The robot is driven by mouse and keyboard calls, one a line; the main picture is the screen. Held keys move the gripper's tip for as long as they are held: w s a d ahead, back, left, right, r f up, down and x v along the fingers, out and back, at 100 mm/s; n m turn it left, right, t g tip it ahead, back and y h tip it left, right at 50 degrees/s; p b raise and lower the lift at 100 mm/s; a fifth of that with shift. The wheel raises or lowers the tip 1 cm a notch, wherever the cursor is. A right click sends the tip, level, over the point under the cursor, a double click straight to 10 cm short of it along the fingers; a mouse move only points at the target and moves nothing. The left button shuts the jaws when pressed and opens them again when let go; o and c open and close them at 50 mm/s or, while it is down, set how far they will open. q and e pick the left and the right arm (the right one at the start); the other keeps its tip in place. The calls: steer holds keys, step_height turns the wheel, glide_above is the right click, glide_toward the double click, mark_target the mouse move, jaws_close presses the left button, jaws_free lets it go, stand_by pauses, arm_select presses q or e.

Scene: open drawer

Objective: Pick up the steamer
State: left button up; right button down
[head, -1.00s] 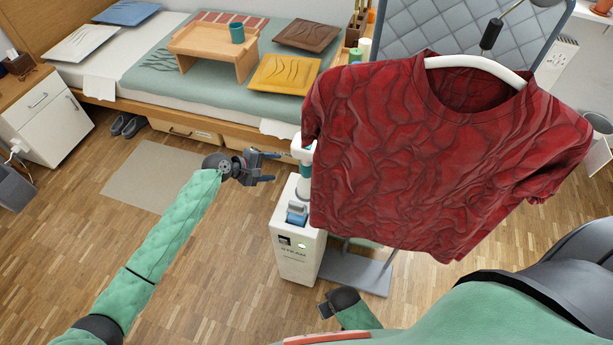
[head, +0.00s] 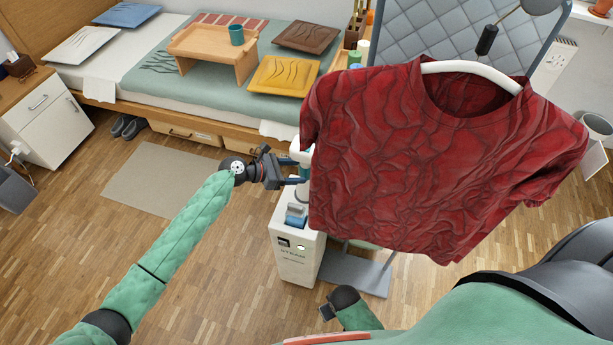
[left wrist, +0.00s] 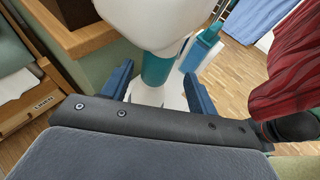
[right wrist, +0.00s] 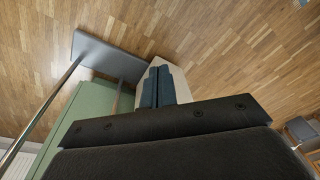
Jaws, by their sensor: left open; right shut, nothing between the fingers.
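The steamer (head: 303,152) is white with a teal handle and stands upright on its white base box (head: 291,258). In the left wrist view its white head (left wrist: 165,22) and teal grip (left wrist: 157,68) are close up. My left gripper (head: 296,172) is open at the steamer's handle; in the left wrist view its blue fingers (left wrist: 157,90) lie on either side of the handle, with gaps showing. My right gripper (right wrist: 158,87) is shut and empty, low near the floor; part of it shows at the bottom of the head view (head: 328,310).
A red shirt (head: 430,160) hangs on a white hanger just right of the steamer and hides part of it. A grey stand foot (head: 358,275) is beside the base box.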

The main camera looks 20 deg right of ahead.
mark_target(304, 170)
arm_select(q)
steer(key=p+x, duration=0.1)
steer(key=x, duration=0.2)
steer(key=shift+w+d+p, duration=0.25)
steer(key=shift+d+p, duration=0.1)
steer(key=shift+d, duration=0.05)
steer(key=shift+d+f, duration=0.4)
steer(key=shift+d, duration=0.1)
arm_select(e)
step_height(304, 170, down, 7)
steer(key=s+d, duration=0.1)
steer(key=shift+s+d+r, duration=0.15)
steer(key=shift+s+r, duration=0.05)
steer(key=shift+s, duration=0.15)
arm_select(q)
steer(key=shift+c, duration=0.2)
jaws_close()
steer(key=shift+r, duration=0.15)
